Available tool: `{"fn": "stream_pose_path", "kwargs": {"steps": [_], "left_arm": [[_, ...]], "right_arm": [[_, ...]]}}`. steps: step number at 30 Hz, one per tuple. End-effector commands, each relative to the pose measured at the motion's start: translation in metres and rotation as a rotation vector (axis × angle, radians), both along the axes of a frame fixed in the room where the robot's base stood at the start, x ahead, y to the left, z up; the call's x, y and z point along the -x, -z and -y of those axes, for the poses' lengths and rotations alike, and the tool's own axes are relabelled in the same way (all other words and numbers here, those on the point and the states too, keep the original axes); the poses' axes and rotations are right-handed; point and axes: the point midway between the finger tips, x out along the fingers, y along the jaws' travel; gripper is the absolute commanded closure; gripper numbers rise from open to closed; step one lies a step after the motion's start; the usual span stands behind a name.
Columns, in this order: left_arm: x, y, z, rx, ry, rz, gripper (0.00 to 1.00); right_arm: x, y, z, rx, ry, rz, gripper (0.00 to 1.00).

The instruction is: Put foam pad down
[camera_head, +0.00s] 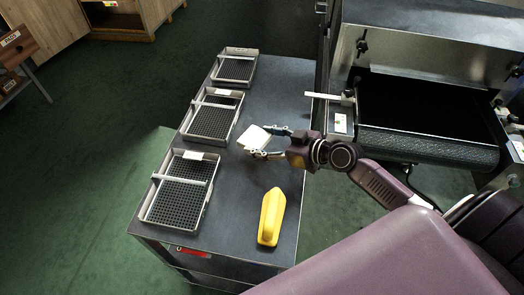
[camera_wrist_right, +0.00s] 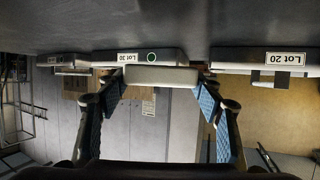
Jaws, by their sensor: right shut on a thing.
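The white foam pad (camera_head: 253,137) is held by my right gripper (camera_head: 267,142), whose two fingers are shut on its sides. In the right wrist view the pad (camera_wrist_right: 162,77) shows as a pale block between the blue finger pads (camera_wrist_right: 161,95). The gripper is over the dark table top (camera_head: 262,105), just right of the middle tray (camera_head: 211,120). I cannot tell whether the pad touches the table. My left gripper is not in view.
A near tray (camera_head: 179,190) and a far tray (camera_head: 236,67) line the table's left side. The wrist view shows labels Lot 30 (camera_wrist_right: 137,57) and Lot 20 (camera_wrist_right: 287,59). A yellow object (camera_head: 271,216) lies front right. The dryer belt (camera_head: 425,115) is at right.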

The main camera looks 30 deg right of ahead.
Motion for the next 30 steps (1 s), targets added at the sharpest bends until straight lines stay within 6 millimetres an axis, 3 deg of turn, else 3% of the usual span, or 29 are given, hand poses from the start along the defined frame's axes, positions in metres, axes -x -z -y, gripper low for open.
{"fn": "stream_pose_path", "kwargs": {"steps": [10,24,25,30], "left_arm": [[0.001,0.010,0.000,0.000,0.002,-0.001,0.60],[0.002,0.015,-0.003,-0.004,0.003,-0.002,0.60],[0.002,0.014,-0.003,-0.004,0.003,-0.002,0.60],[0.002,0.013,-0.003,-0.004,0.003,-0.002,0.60]], "right_arm": [[0.000,0.043,0.000,-0.003,0.002,-0.001,0.52],[0.000,0.051,0.000,0.000,0.000,0.001,0.52],[0.000,0.049,0.000,0.000,0.000,0.001,0.36],[0.000,0.049,0.000,0.000,0.000,0.000,0.22]]}}
